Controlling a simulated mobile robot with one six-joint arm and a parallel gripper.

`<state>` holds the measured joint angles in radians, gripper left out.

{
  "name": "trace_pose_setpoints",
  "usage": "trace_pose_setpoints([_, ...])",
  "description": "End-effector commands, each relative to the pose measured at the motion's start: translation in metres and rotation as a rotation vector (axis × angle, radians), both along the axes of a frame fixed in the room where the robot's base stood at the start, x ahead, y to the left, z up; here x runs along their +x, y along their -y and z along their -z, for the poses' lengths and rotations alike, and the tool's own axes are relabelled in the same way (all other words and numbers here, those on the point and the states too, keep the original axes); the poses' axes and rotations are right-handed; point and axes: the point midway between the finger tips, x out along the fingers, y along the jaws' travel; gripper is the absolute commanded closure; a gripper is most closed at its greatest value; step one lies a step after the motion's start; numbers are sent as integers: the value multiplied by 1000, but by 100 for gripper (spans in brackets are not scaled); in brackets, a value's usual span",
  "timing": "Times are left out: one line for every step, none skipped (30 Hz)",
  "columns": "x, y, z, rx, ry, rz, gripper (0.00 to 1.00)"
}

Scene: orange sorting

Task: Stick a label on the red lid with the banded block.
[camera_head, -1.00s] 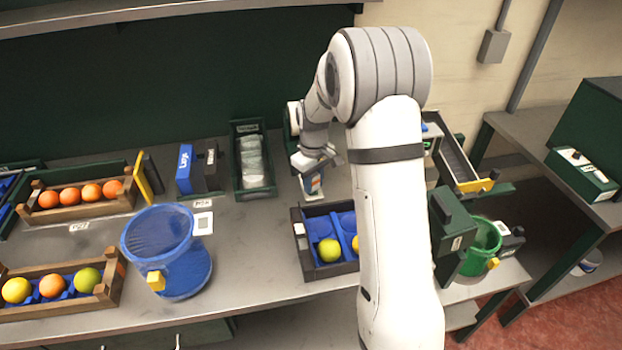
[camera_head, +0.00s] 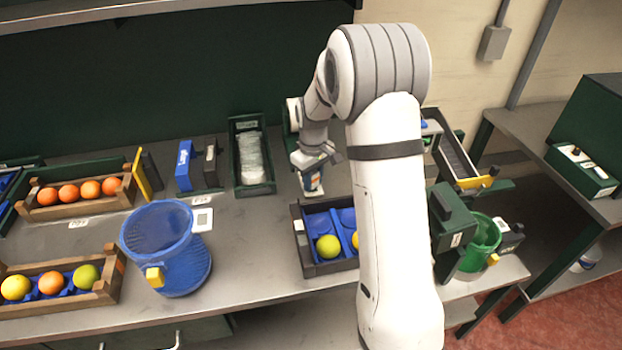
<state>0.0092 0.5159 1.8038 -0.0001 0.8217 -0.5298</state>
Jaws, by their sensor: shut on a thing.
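My gripper (camera_head: 318,158) points down over the middle of the bench, behind the dark crate. It is shut on a small block (camera_head: 313,181) with blue, orange and white parts, which I take for the banded block. The block's lower end is close to a pale flat patch on the bench; I cannot tell whether they touch. I cannot make out a red lid. My arm hides part of the bench to the right of the gripper.
A dark crate (camera_head: 301,245) with blue inserts and yellow-green fruit stands in front of the gripper. A green tray (camera_head: 237,178) of clear packets is to its left. A blue basket (camera_head: 150,262) and wooden crates (camera_head: 40,208) stand further left.

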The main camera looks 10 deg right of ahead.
Motion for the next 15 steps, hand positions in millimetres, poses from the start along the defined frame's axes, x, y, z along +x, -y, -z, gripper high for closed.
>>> trace_pose_setpoints([0,0,1,0,0,0,96])
trace_pose_setpoints([0,0,2,0,0,0,96])
trace_pose_setpoints([0,0,2,0,0,0,96])
trace_pose_setpoints([0,0,2,0,0,0,96])
trace_pose_setpoints([0,0,3,0,0,-1,96])
trace_pose_setpoints([0,0,3,0,0,-1,96])
trace_pose_setpoints([0,0,4,0,0,-1,96])
trace_pose_setpoints([0,0,4,0,0,-1,96])
trace_pose_setpoints([0,0,5,0,0,-1,96])
trace_pose_setpoints([0,-1,5,0,0,-1,96])
trace_pose_setpoints([0,-1,5,0,0,-1,96])
trace_pose_setpoints([0,-1,6,0,0,-1,96])
trace_pose_setpoints([0,-1,6,0,0,-1,96])
trace_pose_setpoints([0,-1,6,0,0,-1,96])
trace_pose_setpoints([0,-1,7,0,0,-1,96])
